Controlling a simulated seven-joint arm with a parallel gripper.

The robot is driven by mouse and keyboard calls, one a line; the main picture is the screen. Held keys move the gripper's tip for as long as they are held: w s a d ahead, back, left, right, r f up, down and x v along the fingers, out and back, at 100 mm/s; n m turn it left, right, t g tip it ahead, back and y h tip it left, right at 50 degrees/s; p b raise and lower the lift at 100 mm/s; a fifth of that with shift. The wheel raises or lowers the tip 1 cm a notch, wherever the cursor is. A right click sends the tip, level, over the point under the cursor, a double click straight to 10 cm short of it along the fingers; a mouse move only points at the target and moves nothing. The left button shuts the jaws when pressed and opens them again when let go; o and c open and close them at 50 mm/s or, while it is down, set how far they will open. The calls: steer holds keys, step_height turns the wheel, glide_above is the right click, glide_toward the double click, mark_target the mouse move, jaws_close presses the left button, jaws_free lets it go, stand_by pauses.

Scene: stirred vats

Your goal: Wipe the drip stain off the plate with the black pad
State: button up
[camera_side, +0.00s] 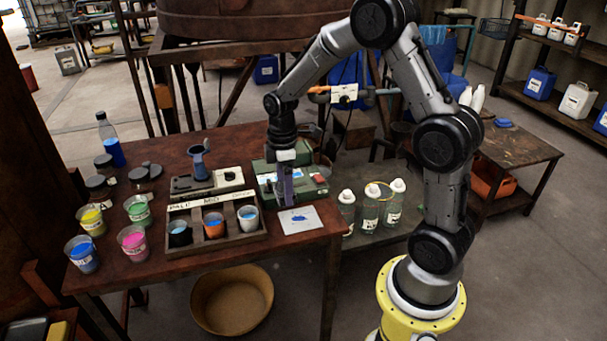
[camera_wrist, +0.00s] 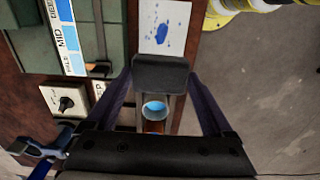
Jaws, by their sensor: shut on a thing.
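The plate (camera_side: 315,226) is a white square at the table's front right corner, with a blue drip stain (camera_side: 298,218) near its middle. In the wrist view the plate (camera_wrist: 149,8) is at the top, with the stain (camera_wrist: 161,36) as blue splotches. My gripper (camera_side: 286,202) points down behind the plate in the side view. In the wrist view its fingers (camera_wrist: 160,88) are shut on the dark pad (camera_wrist: 160,72). The pad overlaps the plate's near edge there and leaves the stain in sight. I cannot tell the pad's height over the plate.
A wooden rack (camera_side: 216,243) with three cups stands left of the plate. A green case (camera_side: 310,187) is close behind my gripper. Several paint cups, including a pink one (camera_side: 133,240), stand at left.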

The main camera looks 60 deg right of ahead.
steer(key=shift+a+f, duration=0.2)
steer(key=shift+f, duration=3.4)
steer(key=shift+s+d+f, duration=0.4)
steer(key=shift+d+f, duration=0.1)
steer(key=shift+s+d, duration=2.35)
steer(key=shift+s, duration=0.05)
steer(key=shift+w+a, duration=2.9)
steer(key=shift+d+r, duration=0.1)
steer(key=shift+r, duration=4)
